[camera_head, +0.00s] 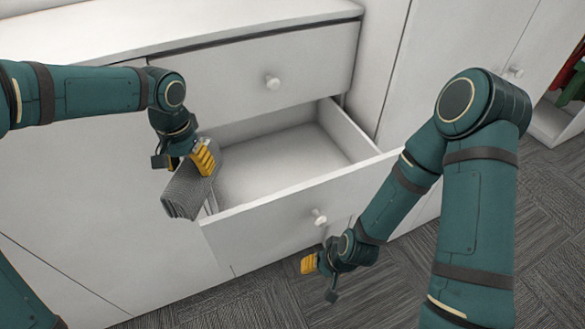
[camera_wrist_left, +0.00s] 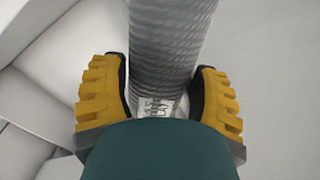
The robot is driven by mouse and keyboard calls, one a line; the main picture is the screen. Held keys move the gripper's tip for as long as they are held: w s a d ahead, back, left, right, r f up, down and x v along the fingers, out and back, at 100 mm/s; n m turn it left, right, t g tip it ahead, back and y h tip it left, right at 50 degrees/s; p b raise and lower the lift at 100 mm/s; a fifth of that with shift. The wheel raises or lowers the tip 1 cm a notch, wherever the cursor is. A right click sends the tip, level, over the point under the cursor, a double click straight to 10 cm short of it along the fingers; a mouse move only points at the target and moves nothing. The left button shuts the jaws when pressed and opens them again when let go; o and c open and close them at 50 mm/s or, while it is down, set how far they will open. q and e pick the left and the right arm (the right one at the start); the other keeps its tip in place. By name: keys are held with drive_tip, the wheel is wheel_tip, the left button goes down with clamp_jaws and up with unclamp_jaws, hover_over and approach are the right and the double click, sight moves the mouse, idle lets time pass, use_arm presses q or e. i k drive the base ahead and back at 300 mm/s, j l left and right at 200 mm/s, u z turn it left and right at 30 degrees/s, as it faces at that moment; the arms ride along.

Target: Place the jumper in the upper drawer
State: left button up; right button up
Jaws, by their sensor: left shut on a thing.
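The jumper (camera_head: 187,192) is a grey ribbed bundle, hanging at the left side of an open drawer (camera_head: 275,205) in the head view. My left gripper (camera_head: 188,163) is shut on it. In the left wrist view the jumper (camera_wrist_left: 165,45) runs between the two yellow fingers, with a pale printed label near the grip. The open drawer is white, pulled out and empty where its floor shows. The jumper overlaps its left wall, hiding part of it. My right gripper (camera_head: 319,280) is open and empty, below and in front of the drawer front.
Above the open drawer, another drawer with a round knob (camera_head: 272,82) is shut. White cabinet doors (camera_head: 478,50) stand at the right. Red and green items (camera_head: 574,80) sit in an open compartment at far right. Dark carpet tiles (camera_head: 400,295) cover the floor.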

sight(290, 186)
drive_tip(key=i+l, duration=0.1)
drive_tip(key=l, duration=0.25)
drive_tip(key=i+l, duration=0.1)
drive_tip(key=l, duration=0.2)
drive_tip(key=i+l, duration=0.1)
drive_tip(key=l, duration=0.25)
drive_tip(key=i+l, duration=0.1)
drive_tip(key=l, duration=0.2)
drive_tip(key=i+l+u, duration=0.15)
drive_tip(key=i+l, duration=0.2)
